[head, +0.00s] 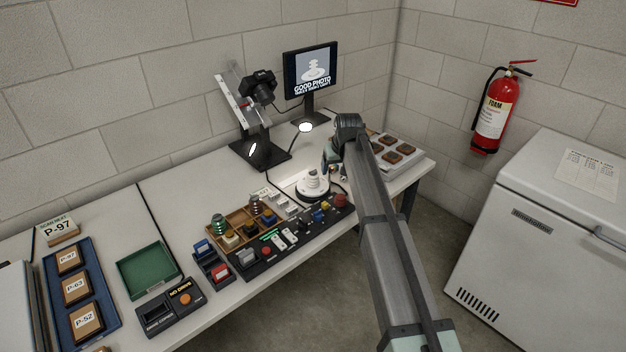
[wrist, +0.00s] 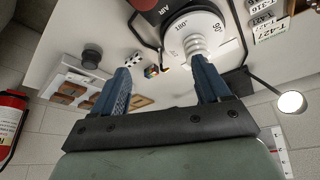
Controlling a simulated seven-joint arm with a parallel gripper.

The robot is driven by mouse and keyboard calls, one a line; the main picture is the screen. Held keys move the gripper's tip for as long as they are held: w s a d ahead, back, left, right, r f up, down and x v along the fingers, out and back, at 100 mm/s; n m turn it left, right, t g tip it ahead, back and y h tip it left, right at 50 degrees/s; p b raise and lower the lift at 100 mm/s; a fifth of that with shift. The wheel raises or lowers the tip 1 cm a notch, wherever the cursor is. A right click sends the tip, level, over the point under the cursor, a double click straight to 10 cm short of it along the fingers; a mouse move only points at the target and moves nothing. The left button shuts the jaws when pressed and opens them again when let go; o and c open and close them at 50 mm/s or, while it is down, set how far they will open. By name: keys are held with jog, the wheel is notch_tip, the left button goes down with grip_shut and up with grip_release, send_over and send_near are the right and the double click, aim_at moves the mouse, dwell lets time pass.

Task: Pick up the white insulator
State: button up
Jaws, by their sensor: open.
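The white insulator (head: 313,180) is a ribbed stack standing upright on a round white turntable (head: 302,193) with a dark base. In the wrist view the insulator (wrist: 198,44) stands on the turntable (wrist: 218,22), which has degree marks. My gripper (wrist: 160,66) is open, its two blue fingers apart with nothing held between them. The right finger's tip overlaps the lower end of the insulator in that view; I cannot tell whether they touch. In the head view my gripper (head: 332,155) is beside the insulator, to its right, partly hidden by my arm.
A control panel (head: 285,238) lies in front of the turntable. A camera on a stand (head: 258,88), a lamp (head: 306,127) and a monitor (head: 310,70) stand behind. A tray of brown pieces (head: 414,155) is at right. A small coloured cube (wrist: 152,72) and dice (wrist: 137,58) lie near my fingers.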

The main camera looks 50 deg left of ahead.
send_near(313, 172)
jog(key=x, duration=0.6)
jog(key=shift+a+f, duration=0.15)
jog(key=shift+f, duration=0.2)
jog(key=shift+x, duration=2.65)
jog(key=shift+c, duration=0.2)
jog(key=c, duration=1.2)
